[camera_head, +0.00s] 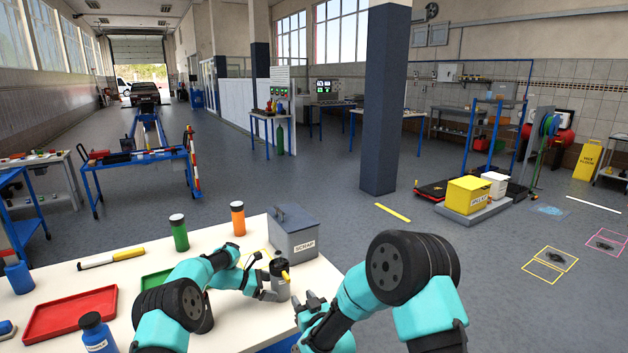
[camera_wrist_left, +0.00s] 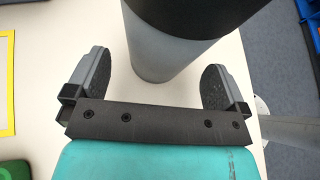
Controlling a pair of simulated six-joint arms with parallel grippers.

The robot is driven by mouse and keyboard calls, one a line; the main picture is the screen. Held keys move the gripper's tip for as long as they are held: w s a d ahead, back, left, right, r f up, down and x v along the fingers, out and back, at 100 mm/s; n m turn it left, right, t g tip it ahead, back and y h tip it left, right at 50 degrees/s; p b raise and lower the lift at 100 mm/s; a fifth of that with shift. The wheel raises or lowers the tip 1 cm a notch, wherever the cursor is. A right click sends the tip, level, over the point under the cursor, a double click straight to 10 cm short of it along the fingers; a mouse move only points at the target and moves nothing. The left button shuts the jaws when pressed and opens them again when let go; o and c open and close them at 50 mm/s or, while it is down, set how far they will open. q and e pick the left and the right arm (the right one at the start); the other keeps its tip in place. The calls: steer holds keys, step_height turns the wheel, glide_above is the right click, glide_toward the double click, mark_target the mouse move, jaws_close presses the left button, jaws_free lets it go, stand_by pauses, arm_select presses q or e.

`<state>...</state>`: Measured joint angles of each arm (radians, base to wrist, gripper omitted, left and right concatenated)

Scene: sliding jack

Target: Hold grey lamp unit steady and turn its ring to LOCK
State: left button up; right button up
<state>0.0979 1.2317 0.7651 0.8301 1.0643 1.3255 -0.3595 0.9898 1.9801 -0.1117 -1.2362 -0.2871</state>
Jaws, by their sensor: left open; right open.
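The grey lamp unit (camera_head: 281,290) stands upright near the right edge of the white table, with a dark ring (camera_head: 276,264) at its top and a yellow mark on its side. In the left wrist view the grey body (camera_wrist_left: 165,55) and the dark ring (camera_wrist_left: 185,14) show large. My left gripper (camera_head: 266,288) is at the lamp unit's left side. In the left wrist view its fingers (camera_wrist_left: 158,82) are open, with the grey body just ahead and partly between them. My right gripper (camera_head: 312,304) is open and empty, to the right of the lamp unit and apart from it. The ring's markings are not readable.
A grey SCRAP box (camera_head: 294,240) stands behind the lamp unit. Orange (camera_head: 238,218) and green (camera_head: 179,232) bottles stand farther left. A red tray (camera_head: 70,313), a green tray (camera_head: 157,283) and a blue bottle (camera_head: 96,332) are at the left. The table ends just right of the lamp unit.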

arm_select(q)
steer(key=v, duration=0.8)
steer(key=shift+s+a+r, duration=0.1)
steer(key=shift+a, duration=0.2)
